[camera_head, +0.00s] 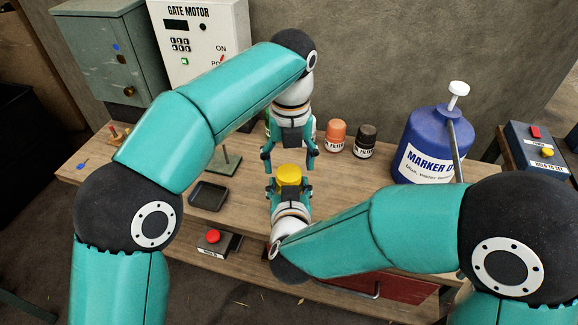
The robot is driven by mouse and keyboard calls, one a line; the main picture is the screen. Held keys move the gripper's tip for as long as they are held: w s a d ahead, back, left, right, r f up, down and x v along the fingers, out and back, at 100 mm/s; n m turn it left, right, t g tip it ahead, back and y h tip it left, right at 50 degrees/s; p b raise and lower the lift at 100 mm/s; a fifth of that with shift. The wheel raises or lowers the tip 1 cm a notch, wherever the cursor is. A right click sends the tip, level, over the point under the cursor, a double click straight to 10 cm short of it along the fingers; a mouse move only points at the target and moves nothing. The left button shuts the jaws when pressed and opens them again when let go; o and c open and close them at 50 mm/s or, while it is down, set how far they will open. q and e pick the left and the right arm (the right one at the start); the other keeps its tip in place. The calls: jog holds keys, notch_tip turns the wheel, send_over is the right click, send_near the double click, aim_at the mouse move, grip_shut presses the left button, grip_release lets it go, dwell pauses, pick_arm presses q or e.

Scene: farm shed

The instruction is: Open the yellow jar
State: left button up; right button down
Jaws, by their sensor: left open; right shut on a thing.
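The yellow jar (289,175) is near the middle of the wooden bench, with its round yellow top showing. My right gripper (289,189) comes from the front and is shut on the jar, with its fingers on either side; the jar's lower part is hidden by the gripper. My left gripper (289,160) hangs from above, just behind the jar, pointing down. Its fingers are spread apart and hold nothing. I cannot tell whether the jar touches the bench.
An orange filter can (336,136) and a black one (366,141) stand behind right. A blue marker jug (425,145) with a pump is further right. A dark tray (208,197) and a red button box (214,238) lie left. The gate motor box (200,40) stands at the back.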

aim_at(278, 187)
pick_arm(q)
jog(key=shift+f, duration=1.2)
